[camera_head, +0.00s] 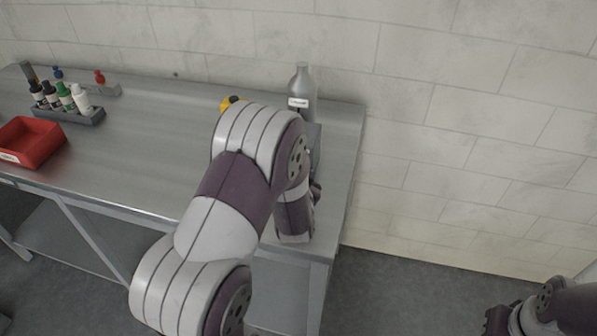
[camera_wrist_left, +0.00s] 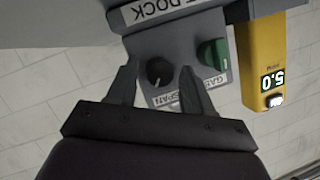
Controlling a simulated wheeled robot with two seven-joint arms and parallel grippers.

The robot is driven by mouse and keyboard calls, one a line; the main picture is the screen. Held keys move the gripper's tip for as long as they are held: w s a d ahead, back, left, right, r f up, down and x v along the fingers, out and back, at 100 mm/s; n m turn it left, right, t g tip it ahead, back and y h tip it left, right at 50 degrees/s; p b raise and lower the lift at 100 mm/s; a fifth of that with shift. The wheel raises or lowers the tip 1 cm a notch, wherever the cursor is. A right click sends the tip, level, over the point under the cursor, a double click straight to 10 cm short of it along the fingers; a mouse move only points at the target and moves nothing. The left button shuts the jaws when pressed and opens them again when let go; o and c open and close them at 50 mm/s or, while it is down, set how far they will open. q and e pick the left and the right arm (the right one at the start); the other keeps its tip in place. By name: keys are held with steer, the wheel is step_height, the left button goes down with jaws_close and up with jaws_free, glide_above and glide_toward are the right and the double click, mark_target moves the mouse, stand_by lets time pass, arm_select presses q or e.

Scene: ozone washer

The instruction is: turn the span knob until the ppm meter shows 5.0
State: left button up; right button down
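In the left wrist view the dark span knob (camera_wrist_left: 158,71) sits on a grey dock panel (camera_wrist_left: 152,45). My left gripper (camera_wrist_left: 159,70) is open, its two fingers on either side of the knob with a visible gap at each side. A "SPAN" label shows partly behind a finger. The yellow ppm meter (camera_wrist_left: 264,50) stands beside the panel, and its lit display (camera_wrist_left: 272,80) reads 5.0. In the head view my left arm hides the knob, the gripper and most of the dock; only a yellow bit (camera_head: 230,103) shows past it.
A green knob (camera_wrist_left: 212,54) is close beside the span knob. A grey bottle (camera_head: 301,92) stands behind my left arm near the wall. A red bin (camera_head: 31,142) and a rack (camera_head: 68,116) of small bottles are at the left of the metal table (camera_head: 150,150), whose middle is clear.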

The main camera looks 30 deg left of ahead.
arm_select(q)
steer(key=shift+s, duration=0.1)
steer(key=v, duration=1.2)
steer(key=shift+s+r, duration=0.2)
steer(key=shift+d, duration=0.15)
steer(key=d+f+g+h, duration=0.1)
steer(key=w+d+g+h, duration=0.1)
steer(key=d+h, duration=0.1)
steer(key=shift+f, duration=0.4)
steer(key=d+g+h, duration=0.1)
steer(key=s+d+f+g+h, duration=0.1)
steer(key=shift+d+f, duration=0.15)
steer(key=shift+d, duration=0.25)
steer(key=s+g+h, duration=0.1)
steer(key=s+g, duration=0.6)
steer(key=s, duration=0.2)
steer(key=shift+d+g+p, duration=0.2)
steer(key=shift+g+p, duration=0.1)
steer(key=shift+p, duration=0.05)
